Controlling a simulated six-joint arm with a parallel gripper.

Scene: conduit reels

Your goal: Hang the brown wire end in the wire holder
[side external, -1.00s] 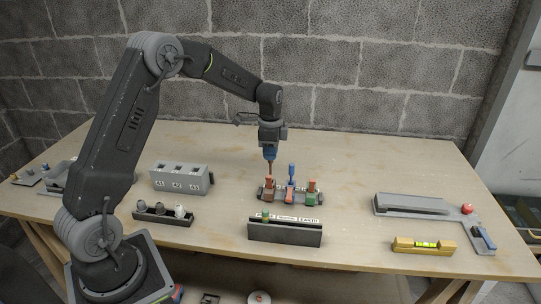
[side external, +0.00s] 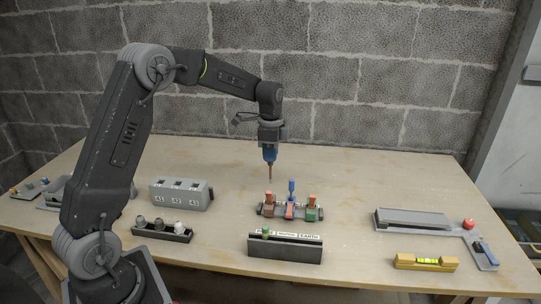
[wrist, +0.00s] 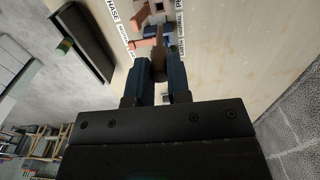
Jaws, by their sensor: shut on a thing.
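My gripper (side external: 269,158) points straight down above the reel rack and is shut on the brown wire end (side external: 270,173). In the wrist view, the brown wire end (wrist: 158,50) sits between the blue fingers (wrist: 159,72). The brown reel (side external: 269,206) is below it, with a visible gap between. The dark wire holder (side external: 285,252) stands in front of the rack, with a labelled strip along its top. A green wire end (side external: 265,232) sits at its left part. The holder also shows at upper left in the wrist view (wrist: 88,38).
A grey numbered block (side external: 181,194) and a dark tray (side external: 162,233) are left. A grey frame (side external: 410,221) and yellow level (side external: 425,262) are right.

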